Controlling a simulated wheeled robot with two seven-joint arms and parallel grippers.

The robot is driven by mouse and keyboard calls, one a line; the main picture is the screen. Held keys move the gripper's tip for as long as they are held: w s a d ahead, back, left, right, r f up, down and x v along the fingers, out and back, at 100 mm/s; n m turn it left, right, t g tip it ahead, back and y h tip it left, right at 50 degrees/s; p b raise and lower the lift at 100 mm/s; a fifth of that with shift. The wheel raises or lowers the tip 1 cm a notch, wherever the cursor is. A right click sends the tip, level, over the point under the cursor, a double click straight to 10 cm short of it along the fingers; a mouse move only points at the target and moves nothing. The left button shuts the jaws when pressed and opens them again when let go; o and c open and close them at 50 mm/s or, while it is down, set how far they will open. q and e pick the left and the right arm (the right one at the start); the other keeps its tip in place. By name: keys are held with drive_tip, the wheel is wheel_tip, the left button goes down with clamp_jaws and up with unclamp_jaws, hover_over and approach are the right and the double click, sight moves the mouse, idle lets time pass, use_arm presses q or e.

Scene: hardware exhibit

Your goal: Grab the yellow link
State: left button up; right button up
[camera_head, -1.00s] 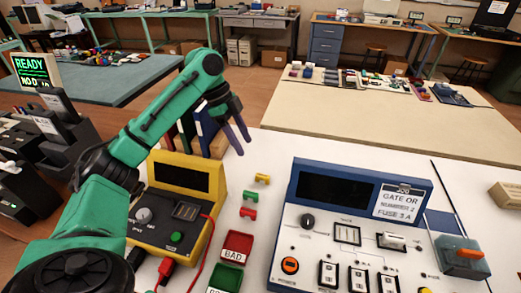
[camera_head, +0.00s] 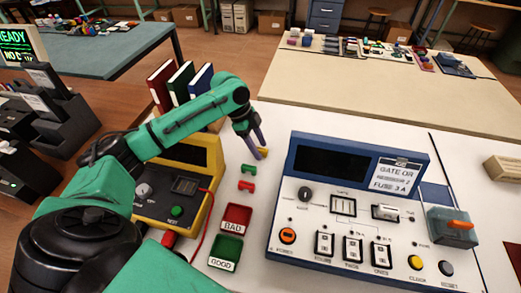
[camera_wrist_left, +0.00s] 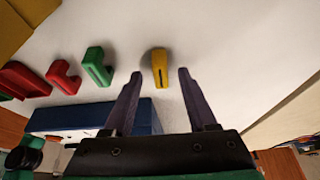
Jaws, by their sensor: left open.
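The yellow link (camera_head: 264,153) lies on the white table behind the green link, partly hidden by my left gripper (camera_head: 256,151). In the left wrist view the yellow link (camera_wrist_left: 160,68) stands out between the tips of my open left gripper (camera_wrist_left: 159,76). A gap shows on each side of it, and the jaws are not closed on it. How high the fingertips are above the table is hard to tell. My right gripper is in neither view.
A green link (camera_head: 248,169) and a red link (camera_head: 246,186) lie nearby. A red BAD tray (camera_head: 224,231) and a green GOOD tray (camera_head: 222,265) sit in front. A yellow tester (camera_head: 212,160) stands left, a blue-framed panel (camera_head: 290,165) right.

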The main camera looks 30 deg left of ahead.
use_arm(q)
drive_tip(key=shift+a, duration=0.1)
clamp_jaws()
drive_tip(key=shift+r, duration=0.1)
